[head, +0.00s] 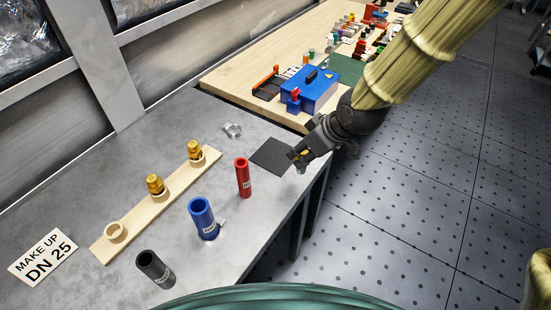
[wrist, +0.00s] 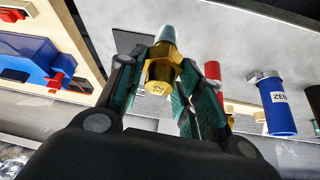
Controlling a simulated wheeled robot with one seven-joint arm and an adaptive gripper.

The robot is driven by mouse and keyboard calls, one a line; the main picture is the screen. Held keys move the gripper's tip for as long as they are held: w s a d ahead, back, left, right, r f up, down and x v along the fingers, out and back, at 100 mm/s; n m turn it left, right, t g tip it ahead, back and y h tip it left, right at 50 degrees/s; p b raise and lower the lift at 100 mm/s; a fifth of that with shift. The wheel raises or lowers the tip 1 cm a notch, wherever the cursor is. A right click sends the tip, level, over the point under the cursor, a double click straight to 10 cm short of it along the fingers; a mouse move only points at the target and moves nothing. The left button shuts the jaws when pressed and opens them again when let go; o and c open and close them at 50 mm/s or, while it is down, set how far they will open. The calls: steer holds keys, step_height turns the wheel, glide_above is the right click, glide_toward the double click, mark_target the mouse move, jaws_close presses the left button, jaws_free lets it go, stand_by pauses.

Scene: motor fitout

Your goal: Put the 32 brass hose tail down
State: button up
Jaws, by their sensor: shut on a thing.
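My gripper (head: 299,160) is shut on a brass hose tail (wrist: 160,72), held by its hex part between the two fingers. In the head view only a small brass bit shows between the fingers. My gripper is just right of a dark square mat (head: 268,153), near the grey bench's right edge. Two other brass hose tails (head: 155,184) (head: 195,152) stand in a wooden rack; its nearest ring (head: 115,231) is empty.
On the grey bench (head: 100,175) stand a red hose (head: 242,180), a blue hose (head: 202,218) with a clamp and a black hose (head: 155,268). A loose clamp (head: 232,130) lies behind. A "MAKE UP DN 25" sign (head: 43,258) lies left. A blue toolbox (head: 312,90) sits on the wooden bench.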

steer(key=shift+s+a+n+g+y, duration=0.3)
steer(key=shift+s+a+n, duration=0.4)
steer(key=shift+n, duration=0.1)
steer(key=shift+w+a, duration=0.1)
steer(key=shift+w, duration=0.15)
steer(key=shift+w+a+f+p, duration=0.85)
steer(key=shift+w+a, duration=0.4)
steer(key=shift+w, duration=0.95)
steer(key=shift+w+a+f+p, duration=0.8)
steer(key=shift+w+a, duration=0.45)
steer(key=shift+w, duration=1)
steer(key=shift+w+a+f+p, duration=0.85)
steer(key=shift+w+a, duration=0.4)
steer(key=shift+w, duration=0.95)
steer(key=shift+f, duration=0.2)
steer(key=o, duration=1.1)
steer(key=shift+r, duration=0.15)
steer(key=b+v, duration=0.2)
steer(key=v, duration=1)
